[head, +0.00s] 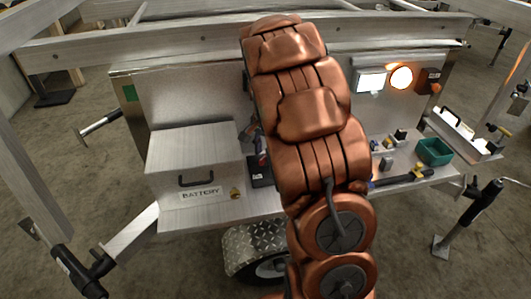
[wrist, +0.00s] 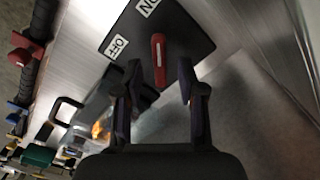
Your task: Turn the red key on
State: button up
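The red key (wrist: 158,58) stands on a dark square plate (wrist: 190,38) in the wrist view. The plate has a white ON label (wrist: 148,5) at the top and a white OFF label (wrist: 117,47) on the left. My gripper (wrist: 159,72) is open, with one finger on each side of the key's lower part in the picture. Gaps show between the key and both fingers. I cannot tell how deep the fingertips reach along it. In the head view my arm hides my gripper, and I cannot make out the key there for certain.
A metal box marked BATTERY (head: 195,150) stands left of my arm. A green bin (head: 434,152) and several small items lie on the shelf at right. A glowing round lamp (head: 401,77) and a white rectangular lamp (head: 370,80) are on the back panel.

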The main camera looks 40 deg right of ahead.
aim_at(265, 155)
notch_tip(265, 155, up, 11)
jog(key=shift+f, duration=0.2)
dwell(0.8)
jog(key=s+a+n+g, duration=0.1)
jog(key=s+a+n, duration=0.6)
jog(key=s+a, duration=0.8)
jog(key=s+a+f+n+g, duration=0.1)
jog(key=s+a+f+n, duration=0.2)
jog(key=s, duration=0.6)
jog(key=s+a+f+n+g, duration=0.1)
jog(key=s+a+n, duration=0.25)
jog(key=s, duration=0.45)
notch_tip(265, 155, up, 13)
jog(key=d+t+p, duration=0.1)
jog(key=p, duration=1.1)
jog(key=shift+w+p, duration=0.4)
